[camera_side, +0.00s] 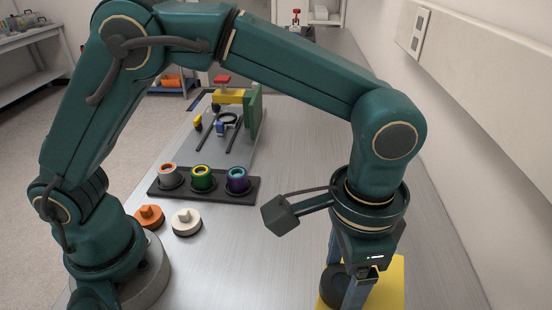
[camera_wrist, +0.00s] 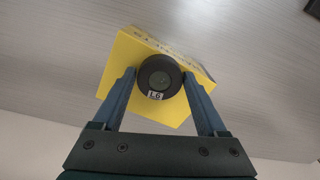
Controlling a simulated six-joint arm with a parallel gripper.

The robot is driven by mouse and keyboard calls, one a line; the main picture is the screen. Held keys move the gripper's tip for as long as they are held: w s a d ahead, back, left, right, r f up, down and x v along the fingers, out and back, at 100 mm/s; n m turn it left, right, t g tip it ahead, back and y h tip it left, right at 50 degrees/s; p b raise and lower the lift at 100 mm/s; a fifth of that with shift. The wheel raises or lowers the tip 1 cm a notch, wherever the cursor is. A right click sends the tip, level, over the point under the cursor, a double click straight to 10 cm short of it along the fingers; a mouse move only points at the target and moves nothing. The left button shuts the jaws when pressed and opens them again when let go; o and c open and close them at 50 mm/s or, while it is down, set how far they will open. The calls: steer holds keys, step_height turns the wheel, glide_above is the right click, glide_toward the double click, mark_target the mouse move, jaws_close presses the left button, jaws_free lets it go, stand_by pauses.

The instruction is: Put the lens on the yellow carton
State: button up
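The lens is a dark round piece marked L6 (camera_wrist: 160,77). It sits between my fingertips, over the yellow carton (camera_wrist: 122,62). In the side view the lens (camera_side: 332,287) shows as a dark round shape at the carton's left part. The carton (camera_side: 392,285) is partly hidden behind my gripper and cut off by the lower edge. My gripper (camera_wrist: 160,80) points down, and its two blue fingers appear to touch the lens on both sides. I cannot tell whether the lens rests on the carton or is just above it.
A black rack (camera_side: 213,198) holds several ringed cylinders. An orange knobbed cap (camera_side: 149,216) and a white one (camera_side: 187,222) stand near it. Farther back is a fixture with a green plate (camera_side: 252,112). The bench right of the carton is clear up to the wall.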

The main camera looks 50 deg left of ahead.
mark_target(342, 279)
steer(key=shift+o, duration=0.8)
step_height(342, 279, up, 12)
steer(key=w+a+r+n+t, duration=0.1)
steer(key=a+r+n, duration=0.15)
steer(key=a, duration=0.35)
steer(key=s+a+f+n+t, duration=0.2)
steer(key=s+a+f, duration=0.1)
steer(key=a, duration=0.4)
steer(key=s+a+f+n+t, duration=0.2)
steer(key=s+a+f, duration=0.1)
steer(key=a, duration=0.5)
steer(key=shift+s+f+t, duration=0.3)
steer(key=shift+s+f, duration=0.05)
steer(key=shift+s, duration=0.5)
